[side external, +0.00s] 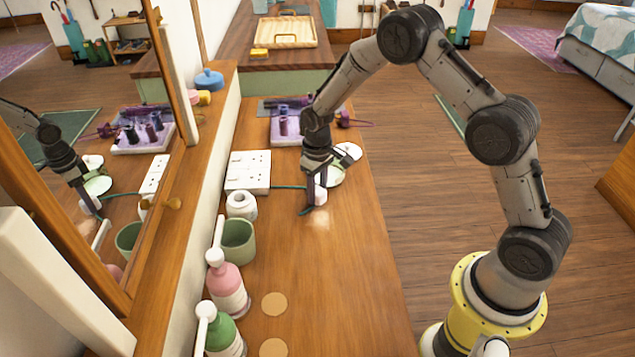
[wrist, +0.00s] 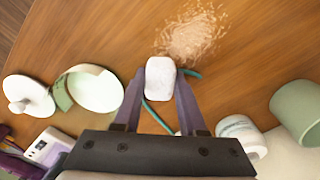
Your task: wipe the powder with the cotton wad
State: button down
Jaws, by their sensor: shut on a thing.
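The cotton wad (wrist: 160,77) is a white rounded block. My gripper (wrist: 159,92) is shut on it, one finger on each side; in the side view the wad (side external: 320,196) shows low over the wooden counter. The powder (wrist: 190,36) is a pale, grainy patch on the wood, just beyond the wad in the wrist view. In the side view the powder (side external: 318,219) is a faint light smear just in front of my gripper (side external: 313,203). I cannot tell whether the wad touches the counter.
A pale green round container (side external: 336,176) and a white lid (side external: 347,153) lie close behind my gripper. A teal cord (side external: 288,187) runs beside it from a white socket block (side external: 248,172). A green cup (side external: 238,241) and pink bottle (side external: 227,280) stand left. The counter's front right is clear.

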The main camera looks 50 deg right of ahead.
aim_at(327, 235)
jog(key=shift+s+a+f, duration=0.1)
jog(key=shift+a+f, duration=0.05)
jog(key=shift+f, duration=0.4)
jog(key=shift+s+a+f, duration=0.1)
jog(key=shift+s+a, duration=3.6)
jog(key=shift+s, duration=0.1)
jog(key=shift+w+d+r, duration=0.2)
jog(key=shift+w+d, duration=0.4)
jog(key=shift+w, duration=0.05)
jog(key=shift+w+d+f, duration=0.15)
jog(key=shift+w+d, duration=2)
jog(key=shift+w, duration=0.05)
jog(key=shift+w+d, duration=0.25)
jog(key=shift+d, duration=0.05)
jog(key=shift+w+d, duration=0.8)
jog(key=shift+s+d, duration=0.5)
jog(key=shift+d, duration=0.05)
jog(key=shift+s+a, duration=3.8)
jog(key=shift+w+d, duration=1.55)
jog(key=shift+w, duration=0.1)
jog(key=shift+w+d, duration=1.6)
jog(key=shift+d, duration=0.05)
jog(key=shift+w+d, duration=0.55)
jog(key=shift+r, duration=4.1)
